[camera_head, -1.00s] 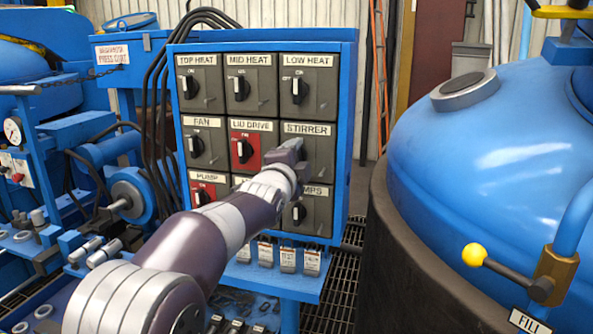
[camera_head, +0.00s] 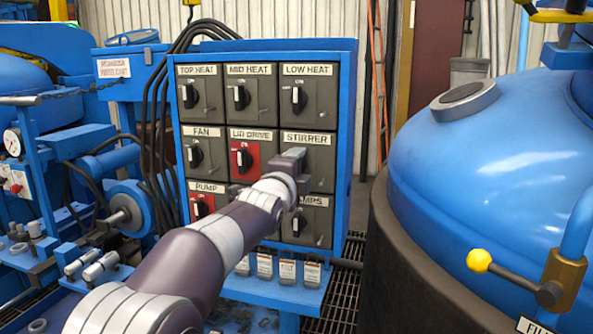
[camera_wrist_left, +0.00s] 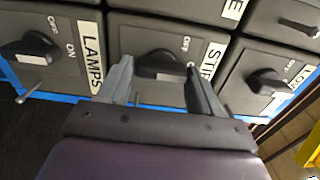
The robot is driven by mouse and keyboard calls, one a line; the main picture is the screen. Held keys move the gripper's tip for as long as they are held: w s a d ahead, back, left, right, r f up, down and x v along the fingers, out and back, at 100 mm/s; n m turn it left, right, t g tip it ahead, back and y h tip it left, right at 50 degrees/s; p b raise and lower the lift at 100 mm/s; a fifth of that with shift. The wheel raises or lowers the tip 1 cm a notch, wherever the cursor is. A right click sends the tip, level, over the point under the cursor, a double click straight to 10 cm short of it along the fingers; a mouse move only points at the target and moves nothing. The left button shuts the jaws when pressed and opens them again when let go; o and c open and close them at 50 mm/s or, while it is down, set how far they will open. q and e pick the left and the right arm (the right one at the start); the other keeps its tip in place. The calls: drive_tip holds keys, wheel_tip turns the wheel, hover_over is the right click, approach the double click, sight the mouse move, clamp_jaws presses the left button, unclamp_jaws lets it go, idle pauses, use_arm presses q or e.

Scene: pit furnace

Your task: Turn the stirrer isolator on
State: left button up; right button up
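The stirrer isolator (camera_head: 318,160) is a dark grey box with a STIRRER label, in the middle row at the right of the switch panel. My left gripper (camera_head: 296,152) is in front of it and hides its knob in the head view. In the left wrist view the black stirrer knob (camera_wrist_left: 160,66) shows between the two fingers of my left gripper (camera_wrist_left: 160,72). The fingers are apart, one on each side of the knob; I cannot tell if they touch it. The knob lies in line with the neighbouring ones, near its OFF mark. My right gripper is not in view.
LOW HEAT (camera_head: 307,92) is above, the red LID DRIVE (camera_head: 254,155) beside, and LAMPS (camera_head: 312,222) below the stirrer box. Black cables (camera_head: 150,110) run down the panel's left side. A big blue vessel (camera_head: 490,160) with a yellow-knobbed lever (camera_head: 479,260) stands at the right.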

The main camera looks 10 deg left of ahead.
use_arm(q)
drive_tip(key=shift+o, duration=1.1)
drive_tip(key=s, duration=1.2)
drive_tip(key=shift+s+a, duration=0.25)
drive_tip(key=shift+s, duration=0.1)
